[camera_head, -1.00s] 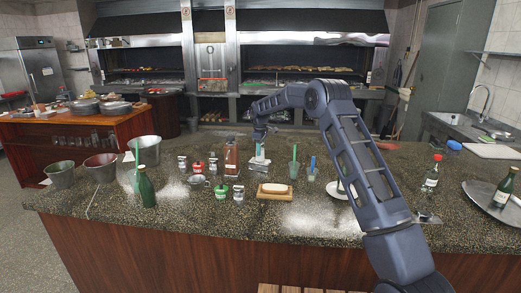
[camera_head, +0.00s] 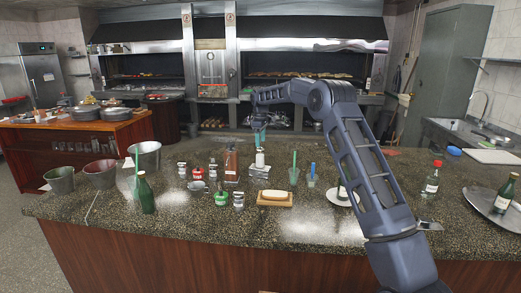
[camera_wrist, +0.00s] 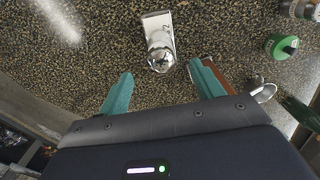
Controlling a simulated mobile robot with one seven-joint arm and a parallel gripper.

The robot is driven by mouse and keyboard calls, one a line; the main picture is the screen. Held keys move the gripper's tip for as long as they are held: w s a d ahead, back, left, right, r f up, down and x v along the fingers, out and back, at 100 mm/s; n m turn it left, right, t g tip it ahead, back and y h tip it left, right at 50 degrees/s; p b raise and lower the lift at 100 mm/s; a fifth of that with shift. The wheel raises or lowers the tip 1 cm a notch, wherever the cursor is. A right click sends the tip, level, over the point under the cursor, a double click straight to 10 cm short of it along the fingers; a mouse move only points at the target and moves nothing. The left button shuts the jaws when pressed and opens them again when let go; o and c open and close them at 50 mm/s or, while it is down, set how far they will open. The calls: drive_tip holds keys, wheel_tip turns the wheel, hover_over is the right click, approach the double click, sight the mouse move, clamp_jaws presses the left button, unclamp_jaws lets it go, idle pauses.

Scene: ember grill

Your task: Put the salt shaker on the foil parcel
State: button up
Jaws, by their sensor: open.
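The salt shaker (camera_head: 260,158), with a white body and a metal top, appears upright on the silvery foil parcel (camera_head: 259,171). In the wrist view the shaker's shiny domed cap (camera_wrist: 160,48) shows from above, and the parcel (camera_wrist: 157,20) extends from it towards the top. My gripper (camera_head: 260,137) is above the shaker. In the wrist view its teal fingers (camera_wrist: 160,88) are spread wide, empty and clear of the shaker. The contact between shaker and parcel is hard to see.
A soap-like white block on a wooden board (camera_head: 275,203) lies in front. A cup with a green straw (camera_head: 294,177) is to the right. Small jars and a metal cup (camera_head: 197,186) stand left.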

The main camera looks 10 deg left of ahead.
drive_tip(key=shift+r, duration=1.8)
drive_tip(key=shift+d+r, duration=0.2)
drive_tip(key=s+d+r+m+t, duration=0.1)
drive_tip(key=s+d+r+m, duration=0.1)
drive_tip(key=s+d+r, duration=0.45)
drive_tip(key=s+d+r+m, duration=0.35)
drive_tip(key=s+d, duration=0.45)
drive_tip(key=d, duration=0.3)
drive_tip(key=s+d+r+m+t, duration=0.1)
drive_tip(key=s+d+r+m, duration=0.1)
drive_tip(key=s+d+r, duration=0.6)
drive_tip(key=s+d+f+m+t, duration=0.1)
drive_tip(key=s+d+f, duration=0.3)
drive_tip(key=s, duration=0.6)
drive_tip(key=s+d+f+m, duration=0.4)
drive_tip(key=s+d, duration=0.3)
drive_tip(key=s, duration=0.4)
drive_tip(key=s+d+f+m+t, duration=0.1)
drive_tip(key=s+d+f+m, duration=0.2)
drive_tip(key=s+d, duration=0.3)
drive_tip(key=s+f, duration=0.1)
drive_tip(key=s, duration=0.4)
drive_tip(key=shift+d+f+t, duration=0.2)
drive_tip(key=shift+f+t, duration=0.05)
drive_tip(key=shift+t, duration=0.05)
